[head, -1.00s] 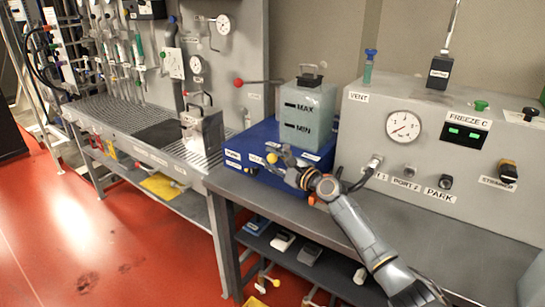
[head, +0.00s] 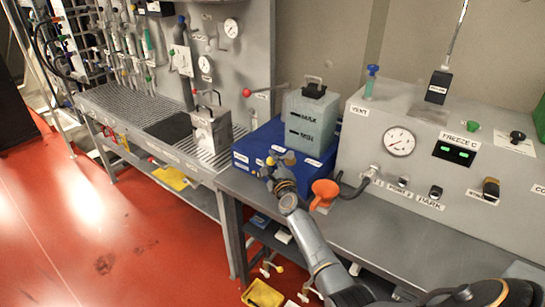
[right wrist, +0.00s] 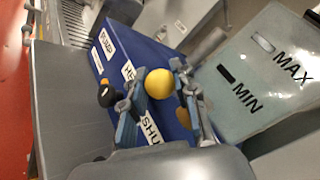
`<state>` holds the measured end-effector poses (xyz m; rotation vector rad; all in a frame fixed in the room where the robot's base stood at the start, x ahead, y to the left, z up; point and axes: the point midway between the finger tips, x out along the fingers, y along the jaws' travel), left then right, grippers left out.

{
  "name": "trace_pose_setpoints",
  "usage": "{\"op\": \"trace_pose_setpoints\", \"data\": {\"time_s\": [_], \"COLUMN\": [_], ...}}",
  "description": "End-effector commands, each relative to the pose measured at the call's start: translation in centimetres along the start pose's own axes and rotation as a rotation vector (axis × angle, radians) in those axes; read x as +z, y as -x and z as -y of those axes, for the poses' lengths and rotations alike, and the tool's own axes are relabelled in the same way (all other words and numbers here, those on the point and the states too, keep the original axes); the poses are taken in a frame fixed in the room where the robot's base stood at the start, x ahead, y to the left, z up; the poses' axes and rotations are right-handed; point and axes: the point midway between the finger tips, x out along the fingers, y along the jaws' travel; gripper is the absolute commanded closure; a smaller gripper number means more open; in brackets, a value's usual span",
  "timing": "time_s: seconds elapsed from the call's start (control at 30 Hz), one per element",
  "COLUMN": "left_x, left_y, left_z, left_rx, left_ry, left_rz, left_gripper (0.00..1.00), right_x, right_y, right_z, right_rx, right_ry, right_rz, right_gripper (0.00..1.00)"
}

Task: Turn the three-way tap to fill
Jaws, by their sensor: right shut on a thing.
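A yellow ball knob (right wrist: 160,83), which I take to be the tap's handle, stands at the front of a blue box (head: 243,148) with white labels. Labels near it in the right wrist view read PUMP, one beginning HE, and SHUT; the last is partly covered by a finger. My right gripper (head: 271,170) is at this front side, its fingers (right wrist: 166,100) on either side of the knob and shut on it. The tap body is hidden behind the fingers. A grey-green tank (head: 310,118) marked MAX and MIN stands on the box. My left gripper is not in view.
An orange funnel-like piece (head: 325,190) is close to the right of my forearm, near a black hose (head: 355,187). A grey panel (head: 370,130) with a gauge stands to the right. A metal canister (head: 211,130) is on the left bench. The front bench top is mostly clear.

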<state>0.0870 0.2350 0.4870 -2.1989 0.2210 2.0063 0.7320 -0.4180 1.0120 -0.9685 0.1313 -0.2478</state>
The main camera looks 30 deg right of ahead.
Motion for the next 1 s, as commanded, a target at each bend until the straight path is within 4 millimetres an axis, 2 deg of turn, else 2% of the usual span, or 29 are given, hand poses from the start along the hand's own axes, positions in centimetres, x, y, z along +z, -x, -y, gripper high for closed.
{"op": "trace_pose_setpoints", "data": {"time_s": [0.1, 0.57, 0.6, 0.7, 1.0], "left_x": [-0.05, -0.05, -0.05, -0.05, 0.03], "left_y": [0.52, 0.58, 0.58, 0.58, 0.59], "left_z": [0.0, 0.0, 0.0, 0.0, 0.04], "left_rx": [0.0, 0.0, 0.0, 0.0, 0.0], "left_ry": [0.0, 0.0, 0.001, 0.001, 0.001], "left_rz": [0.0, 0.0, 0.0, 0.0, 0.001], "left_gripper": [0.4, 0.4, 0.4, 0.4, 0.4], "right_x": [-0.05, -0.18, -0.19, -0.17, -0.06], "right_y": [-0.1, -0.19, -0.19, -0.2, -0.26], "right_z": [-0.36, -0.48, -0.48, -0.44, -0.19], "right_rx": [-0.007, -0.016, -0.016, -0.017, -0.021], "right_ry": [0.001, 0.0, 0.0, 0.0, 0.0], "right_rz": [-0.024, -0.038, -0.038, -0.037, -0.035], "right_gripper": [1.0, 1.0, 0.7, 0.5, 0.48]}}
